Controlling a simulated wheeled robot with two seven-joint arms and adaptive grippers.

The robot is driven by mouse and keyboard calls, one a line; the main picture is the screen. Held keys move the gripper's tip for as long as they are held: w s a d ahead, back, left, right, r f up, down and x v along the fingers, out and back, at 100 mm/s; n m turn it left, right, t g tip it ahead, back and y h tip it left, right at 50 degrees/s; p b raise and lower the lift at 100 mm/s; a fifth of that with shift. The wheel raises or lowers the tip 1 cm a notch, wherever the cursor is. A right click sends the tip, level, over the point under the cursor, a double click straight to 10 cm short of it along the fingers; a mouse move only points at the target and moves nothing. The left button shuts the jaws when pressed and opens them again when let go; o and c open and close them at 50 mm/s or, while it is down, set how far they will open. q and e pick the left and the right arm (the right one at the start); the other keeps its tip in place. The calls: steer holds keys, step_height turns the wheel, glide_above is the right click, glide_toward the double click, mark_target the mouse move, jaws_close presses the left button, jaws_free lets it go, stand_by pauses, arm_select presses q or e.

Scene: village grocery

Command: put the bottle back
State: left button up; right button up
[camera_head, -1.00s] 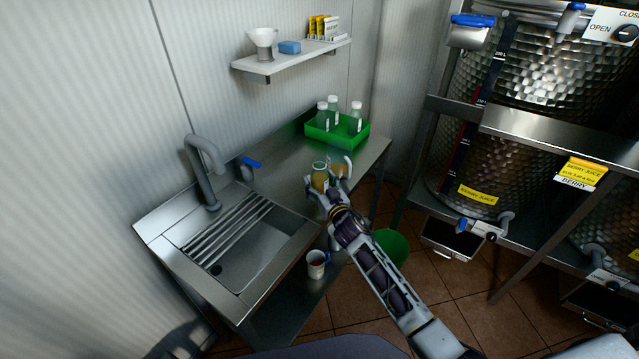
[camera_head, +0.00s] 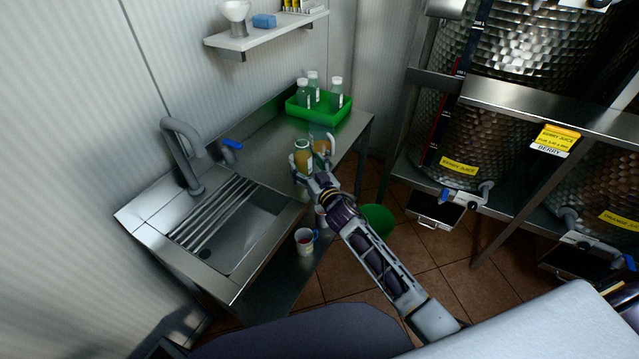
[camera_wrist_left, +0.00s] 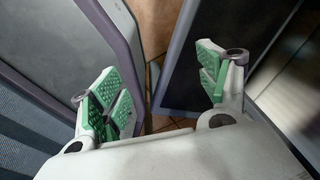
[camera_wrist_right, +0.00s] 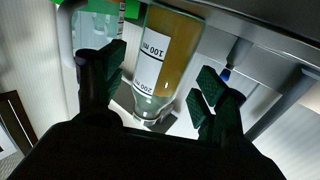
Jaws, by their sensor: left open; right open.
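The bottle (camera_head: 303,157), clear with amber liquid and a white label, stands on the steel counter near its front edge. My right gripper (camera_head: 308,172) is at the bottle, with its fingers open on either side. The right wrist view shows the bottle (camera_wrist_right: 165,60) upside down in the picture, between the open green-padded fingers (camera_wrist_right: 162,78), with a gap at the right finger. A green crate (camera_head: 330,119) with several clear bottles (camera_head: 336,92) stands behind on the counter. My left gripper (camera_wrist_left: 160,85) is open and empty in its wrist view; the head view does not show it.
A jug (camera_head: 320,143) with orange contents stands close beside the bottle. A sink (camera_head: 245,240) with a tap (camera_head: 181,150) is at left. A mug (camera_head: 304,241) sits on the lower shelf. A green bucket (camera_head: 379,219) and steel tanks (camera_head: 445,140) are at right.

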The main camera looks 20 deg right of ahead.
mark_target(307, 166)
steer(key=shift+s+d, duration=0.2)
steer(key=shift+s, duration=1)
steer(key=shift+s+d, duration=0.15)
steer(key=shift+s, duration=0.55)
steer(key=shift+s+d, duration=0.15)
steer(key=shift+s, duration=0.55)
arm_select(q)
steer(key=shift+a+f, duration=0.2)
steer(key=shift+a, duration=0.1)
arm_select(e)
steer(key=s, duration=0.3)
steer(key=shift+s+d, duration=0.1)
steer(key=shift+d, duration=0.2)
arm_select(q)
steer(key=shift+d, duration=0.1)
steer(key=shift+d, duration=0.85)
steer(key=shift+a, duration=0.2)
steer(key=shift+a, duration=0.75)
